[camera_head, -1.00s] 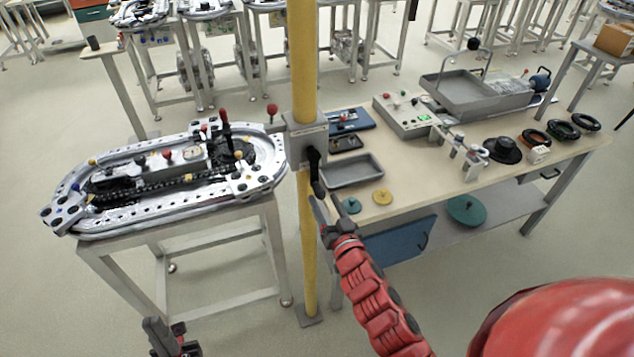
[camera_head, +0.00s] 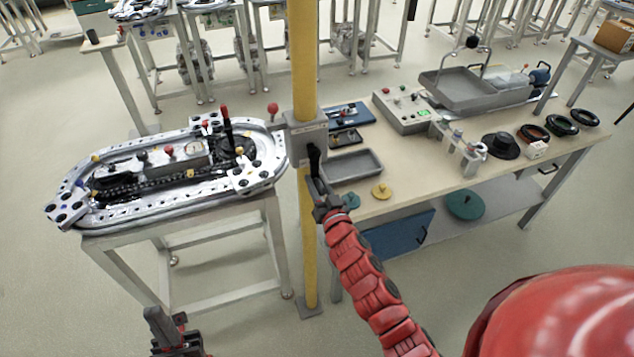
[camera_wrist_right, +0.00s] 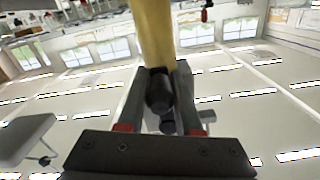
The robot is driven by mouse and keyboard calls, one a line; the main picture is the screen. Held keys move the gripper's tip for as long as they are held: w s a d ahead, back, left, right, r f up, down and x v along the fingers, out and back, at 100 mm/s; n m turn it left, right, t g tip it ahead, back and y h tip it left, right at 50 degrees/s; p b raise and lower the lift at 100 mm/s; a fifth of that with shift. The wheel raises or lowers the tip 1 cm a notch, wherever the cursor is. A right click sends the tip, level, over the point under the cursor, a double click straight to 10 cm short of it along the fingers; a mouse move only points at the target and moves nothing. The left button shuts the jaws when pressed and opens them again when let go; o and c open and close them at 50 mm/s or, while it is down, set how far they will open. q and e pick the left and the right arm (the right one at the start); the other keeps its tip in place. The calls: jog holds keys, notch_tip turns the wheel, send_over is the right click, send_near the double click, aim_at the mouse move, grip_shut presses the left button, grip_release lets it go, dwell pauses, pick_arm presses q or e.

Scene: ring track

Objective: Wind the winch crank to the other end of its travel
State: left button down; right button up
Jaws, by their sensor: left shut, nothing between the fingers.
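The grey winch box (camera_head: 304,130) is fixed to the yellow post (camera_head: 304,60). A black crank handle (camera_head: 314,158) hangs down on its front, and a red ball knob (camera_head: 273,109) stands out at its left. My right gripper (camera_head: 318,190) is just below the handle. In the right wrist view, its two fingers (camera_wrist_right: 161,95) flank the dark end of the handle (camera_wrist_right: 158,90), with the post behind; whether they press on it is unclear. My left gripper (camera_head: 160,322) is shut and empty at the bottom left, far from the winch.
The ring track (camera_head: 170,175) stands on a frame left of the post. The workbench (camera_head: 430,180) on the right carries a grey tray (camera_head: 352,167), a control box (camera_head: 402,112) and several discs. The post's foot (camera_head: 310,308) stands on the floor between them.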

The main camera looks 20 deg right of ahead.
grip_shut()
dwell(1.0)
